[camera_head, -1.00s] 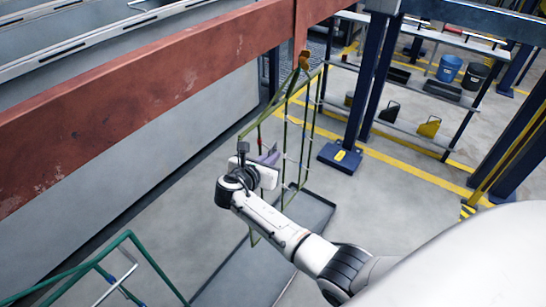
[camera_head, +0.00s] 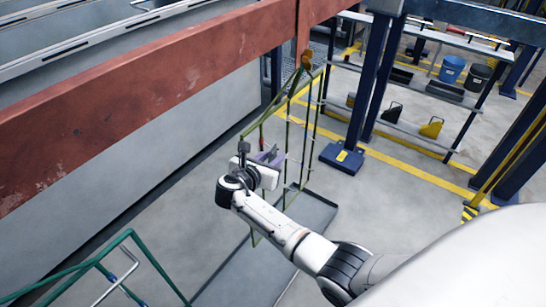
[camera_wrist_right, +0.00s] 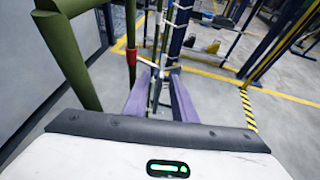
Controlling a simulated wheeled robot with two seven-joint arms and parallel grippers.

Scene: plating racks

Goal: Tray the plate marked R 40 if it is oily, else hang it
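My right gripper (camera_head: 272,154) is at the green hanging rack (camera_head: 286,150), in the middle of the head view. In the right wrist view its two purple fingers (camera_wrist_right: 160,88) stand apart, with thin rack rods and a small pale metal fitting (camera_wrist_right: 158,66) showing between and beyond them. I see nothing clearly gripped. A thick green bar (camera_wrist_right: 68,50) and a red sleeve (camera_wrist_right: 131,60) are left of the fingers. I cannot make out a plate, an R 40 mark or any oil. My left gripper is out of view.
A shallow grey tray (camera_head: 252,268) lies on the floor under the rack. A red beam (camera_head: 150,85) crosses above. Another green frame (camera_head: 125,240) stands at lower left. Blue posts (camera_head: 372,85) and a shelf (camera_head: 420,140) stand behind.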

